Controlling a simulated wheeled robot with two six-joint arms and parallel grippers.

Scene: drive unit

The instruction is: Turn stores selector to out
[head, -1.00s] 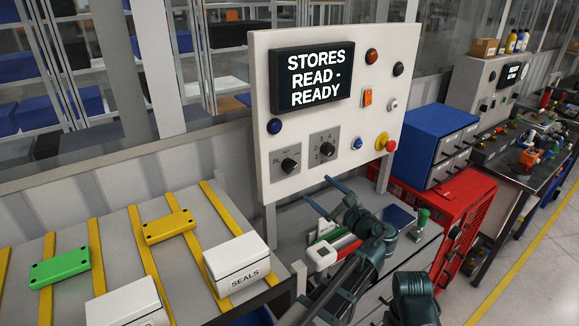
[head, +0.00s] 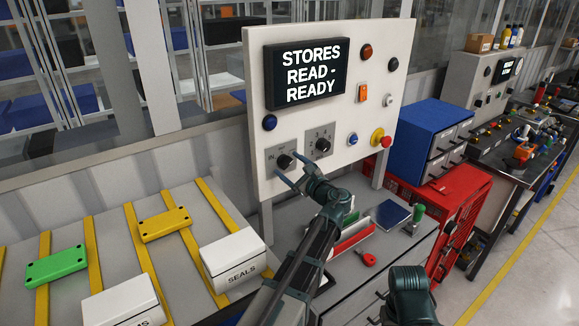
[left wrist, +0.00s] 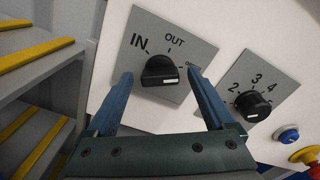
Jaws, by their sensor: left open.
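The stores selector (head: 285,161) is a black knob on a grey plate on the white panel. In the left wrist view the selector knob (left wrist: 160,70) has the labels IN at upper left, OUT at top and a third, small label at right. A white mark shows on its face; I cannot tell surely which label it points to. My left gripper (head: 287,166) is open in front of the selector. In the left wrist view its fingers (left wrist: 160,74) stand either side of the knob, apart from it.
A numbered knob (head: 323,145) is close to the right of the selector. The screen (head: 305,72) reads STORES READ - READY. A red and yellow button (head: 379,138) and a blue button (head: 269,122) are on the panel. A SEALS box (head: 233,258) stands on the left rack.

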